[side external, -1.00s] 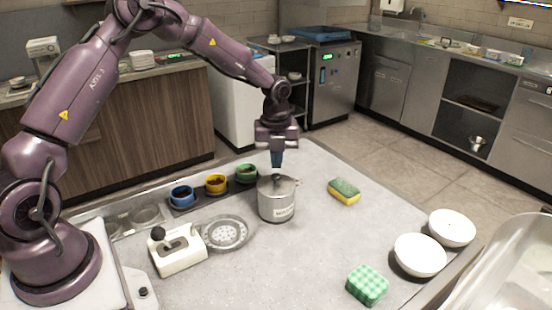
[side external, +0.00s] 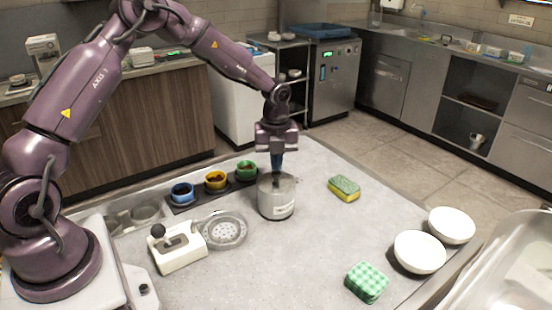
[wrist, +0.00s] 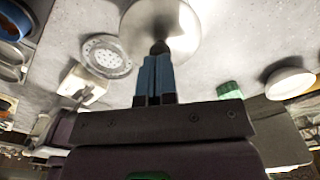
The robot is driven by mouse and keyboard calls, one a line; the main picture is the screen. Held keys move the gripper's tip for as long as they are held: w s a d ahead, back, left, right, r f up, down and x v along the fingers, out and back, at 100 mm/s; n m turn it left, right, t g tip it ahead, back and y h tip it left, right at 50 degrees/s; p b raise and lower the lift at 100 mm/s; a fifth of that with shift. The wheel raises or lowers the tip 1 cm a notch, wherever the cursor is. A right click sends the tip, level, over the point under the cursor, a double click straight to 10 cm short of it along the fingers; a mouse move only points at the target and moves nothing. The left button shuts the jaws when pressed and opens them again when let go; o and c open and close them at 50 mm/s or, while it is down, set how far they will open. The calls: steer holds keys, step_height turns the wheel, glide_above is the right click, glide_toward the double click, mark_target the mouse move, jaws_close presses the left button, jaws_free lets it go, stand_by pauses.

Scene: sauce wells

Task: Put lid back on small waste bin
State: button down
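The small waste bin (side external: 277,203) is a silver cylinder with a label, upright on the grey counter. Its round silver lid (wrist: 180,38) has a dark knob (wrist: 159,47) in the middle. The lid lies at the bin's top; I cannot tell whether it sits fully flush all round. My gripper (side external: 277,173) points straight down over the bin's middle. Its blue fingers are close together with their tips at the knob, and they look shut on it. In the wrist view, my gripper (wrist: 158,58) and the lid hide most of the bin.
A yellow-green sponge (side external: 343,188), a green checked block (side external: 366,283) and white bowls (side external: 419,253) are to the right.

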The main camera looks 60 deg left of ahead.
steer(key=shift+f, duration=0.45)
steer(key=shift+r, duration=0.1)
steer(key=shift+r, duration=3.45)
